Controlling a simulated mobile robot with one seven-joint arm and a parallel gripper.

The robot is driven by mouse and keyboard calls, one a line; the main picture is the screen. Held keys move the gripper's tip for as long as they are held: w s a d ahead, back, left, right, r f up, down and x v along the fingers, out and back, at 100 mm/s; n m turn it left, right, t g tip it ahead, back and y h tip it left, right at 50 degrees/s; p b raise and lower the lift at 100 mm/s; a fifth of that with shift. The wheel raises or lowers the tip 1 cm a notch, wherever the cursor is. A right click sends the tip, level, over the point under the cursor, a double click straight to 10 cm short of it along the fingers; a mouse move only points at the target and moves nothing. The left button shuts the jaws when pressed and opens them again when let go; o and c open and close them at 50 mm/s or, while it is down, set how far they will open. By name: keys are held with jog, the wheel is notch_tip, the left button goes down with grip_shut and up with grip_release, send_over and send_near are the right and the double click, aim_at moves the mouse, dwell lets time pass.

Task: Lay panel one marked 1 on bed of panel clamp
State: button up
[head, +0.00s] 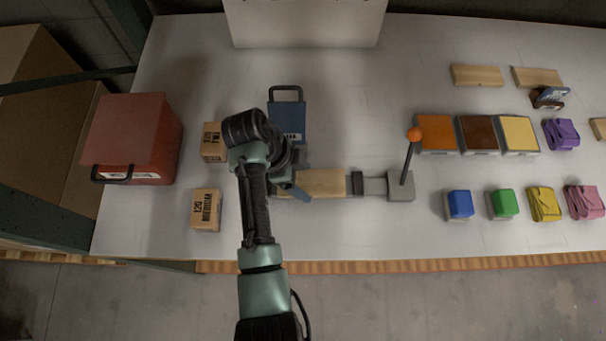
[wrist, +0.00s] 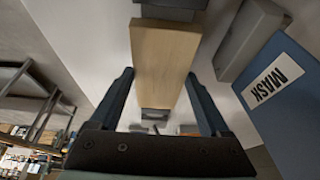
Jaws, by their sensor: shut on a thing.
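A plain light wooden panel (head: 322,183) lies lengthwise in line with the grey panel clamp (head: 401,187), its right end beside the clamp's jaw block (head: 356,184). My gripper (head: 290,189) is shut on the panel near its left part, partly hidden under my wrist. In the wrist view the panel (wrist: 164,62) runs between my two dark blue fingers, with grey clamp parts at its ends. No number 1 shows on the visible face. I cannot tell whether the panel touches the bed. The clamp's lever with an orange knob (head: 414,134) stands raised.
A blue MASK box (head: 287,112) stands close behind my gripper, also large in the wrist view (wrist: 291,98). Sandpaper boxes (head: 205,208) and a red case (head: 133,135) are left. Two wooden panels (head: 477,75), colour trays (head: 437,133) and small coloured items (head: 459,204) are right.

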jog(key=o, duration=1.3)
jog(key=shift+f, duration=0.1)
jog(key=shift+c, duration=0.2)
jog(key=p+v, duration=0.2)
jog(key=v, duration=1)
